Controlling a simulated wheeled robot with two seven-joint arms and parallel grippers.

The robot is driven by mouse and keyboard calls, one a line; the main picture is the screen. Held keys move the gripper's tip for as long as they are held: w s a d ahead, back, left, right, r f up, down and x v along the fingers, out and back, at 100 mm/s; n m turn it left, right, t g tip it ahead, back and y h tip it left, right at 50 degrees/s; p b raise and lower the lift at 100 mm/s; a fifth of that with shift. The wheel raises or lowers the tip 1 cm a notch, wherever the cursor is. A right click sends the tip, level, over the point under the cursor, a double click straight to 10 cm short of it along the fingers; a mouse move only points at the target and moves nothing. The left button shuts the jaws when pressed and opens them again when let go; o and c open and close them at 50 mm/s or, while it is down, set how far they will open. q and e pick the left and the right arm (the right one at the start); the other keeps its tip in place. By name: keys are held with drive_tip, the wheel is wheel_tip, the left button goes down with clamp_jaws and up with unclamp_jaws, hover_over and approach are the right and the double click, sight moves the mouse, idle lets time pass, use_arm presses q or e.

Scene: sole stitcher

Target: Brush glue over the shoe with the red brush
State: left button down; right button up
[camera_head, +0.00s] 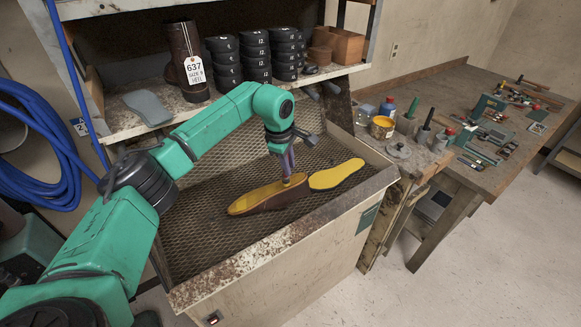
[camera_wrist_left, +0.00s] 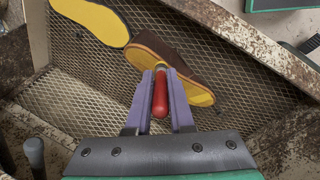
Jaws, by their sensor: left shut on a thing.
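A brown shoe (camera_head: 276,199) lies sole-up on the mesh of the bench, its yellow underside facing up. It also shows in the left wrist view (camera_wrist_left: 203,95). My left gripper (camera_head: 288,160) is over the shoe's right end in the head view, pointing down. Its purple fingers (camera_wrist_left: 160,102) are shut on the red brush (camera_wrist_left: 160,90), whose red handle shows between them. The brush's lower end is at or just above the yellow underside; I cannot tell whether it touches. My right gripper is not in view.
A separate yellow sole (camera_head: 337,174) lies beside the shoe on the mesh bench (camera_head: 205,245). An open yellow can (camera_head: 382,127), bottles and tools stand on the right. Black stacked pieces (camera_head: 255,55) and a tagged brown boot (camera_head: 186,60) are on the shelf behind.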

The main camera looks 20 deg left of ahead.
use_arm(q)
drive_tip(key=shift+a+r, duration=0.15)
drive_tip(key=shift+r, duration=0.4)
drive_tip(key=shift+f, duration=0.1)
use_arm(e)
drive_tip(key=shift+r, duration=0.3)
use_arm(q)
drive_tip(key=shift+r, duration=0.2)
drive_tip(key=r, duration=0.1)
drive_tip(key=a+r+p, duration=0.1)
drive_tip(key=r, duration=0.1)
drive_tip(key=a+r+p, duration=0.1)
drive_tip(key=r, duration=0.1)
drive_tip(key=shift+a+r, duration=0.1)
drive_tip(key=shift+a, duration=0.1)
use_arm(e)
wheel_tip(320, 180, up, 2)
